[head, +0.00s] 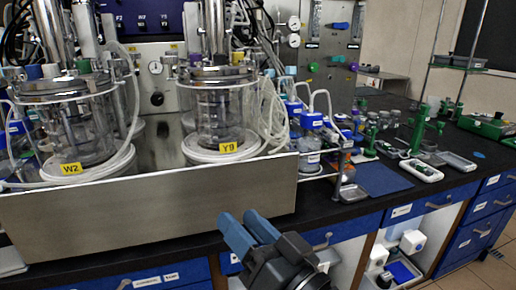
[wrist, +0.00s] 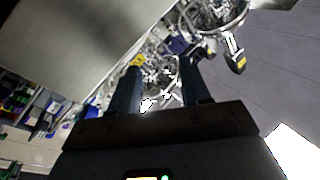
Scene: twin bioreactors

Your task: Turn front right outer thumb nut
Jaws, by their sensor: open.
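Two glass bioreactor vessels with steel head plates stand side by side: the left vessel (head: 75,130) carries a yellow W2 label, the right vessel (head: 222,115) a yellow Y9 label. Thumb nuts on the head plates are too small to tell apart, so I cannot single out the front right outer one. My gripper (head: 243,222) is open and empty, low in front of the steel tray and below the right vessel's head plate (head: 220,73). In the wrist view, my gripper's two fingers (wrist: 162,72) are apart, with blurred glassware and yellow labels beyond them.
The steel tray's front wall (head: 150,205) rises behind my gripper. Coiled clear tubing (head: 270,120) hangs right of the right vessel. Blue-capped bottles (head: 311,140) stand beside it. A blue mat (head: 383,178) and white trays (head: 421,170) lie on the black bench to the right.

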